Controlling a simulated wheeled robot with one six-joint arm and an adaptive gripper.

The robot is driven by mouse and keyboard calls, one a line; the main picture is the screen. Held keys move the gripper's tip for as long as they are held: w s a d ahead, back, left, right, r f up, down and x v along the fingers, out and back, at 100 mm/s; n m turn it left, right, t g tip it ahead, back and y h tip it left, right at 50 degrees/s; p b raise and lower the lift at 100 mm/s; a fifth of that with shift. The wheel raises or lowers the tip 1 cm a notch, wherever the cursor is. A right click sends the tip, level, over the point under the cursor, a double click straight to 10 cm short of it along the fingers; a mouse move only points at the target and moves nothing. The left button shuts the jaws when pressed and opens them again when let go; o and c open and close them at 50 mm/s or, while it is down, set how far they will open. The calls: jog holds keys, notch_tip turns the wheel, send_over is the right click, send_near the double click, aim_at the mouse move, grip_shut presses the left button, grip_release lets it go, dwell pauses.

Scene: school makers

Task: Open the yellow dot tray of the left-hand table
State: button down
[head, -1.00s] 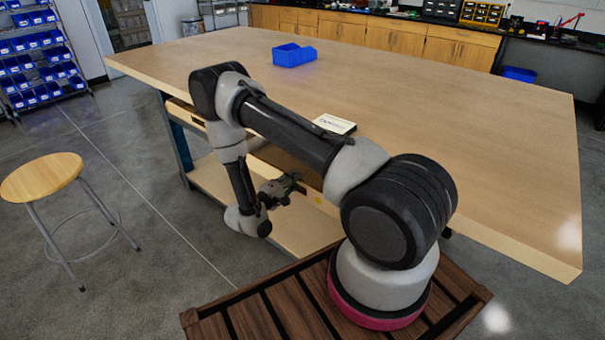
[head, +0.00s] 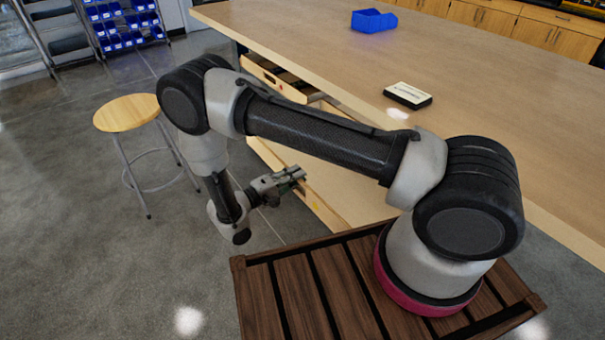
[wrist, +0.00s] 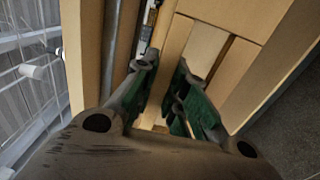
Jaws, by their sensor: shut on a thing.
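The left-hand table (head: 440,70) has a pale wood top. Below it, a pale wooden tray front (head: 322,207) carries a small yellow mark, just under my gripper (head: 299,175). In the wrist view, my gripper (wrist: 172,98) has its green-padded fingers on either side of a wooden board, which looks like the tray's front edge. It is shut on that board. My arm hides part of the tray, and how far it stands out is hard to tell.
An upper drawer (head: 268,77) with a small red mark stands partly open. A blue bin (head: 373,22) and a small black-and-white box (head: 407,95) lie on the table. A stool (head: 124,113) stands on the left. The floor between stool and my base is clear.

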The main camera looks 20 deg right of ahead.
jog(key=shift+s+a, duration=0.1)
jog(key=shift+a, duration=0.25)
jog(key=c, duration=1.4)
grip_release()
jog(key=shift+c, duration=0.2)
jog(key=v, duration=1.2)
jog(key=shift+a, duration=0.15)
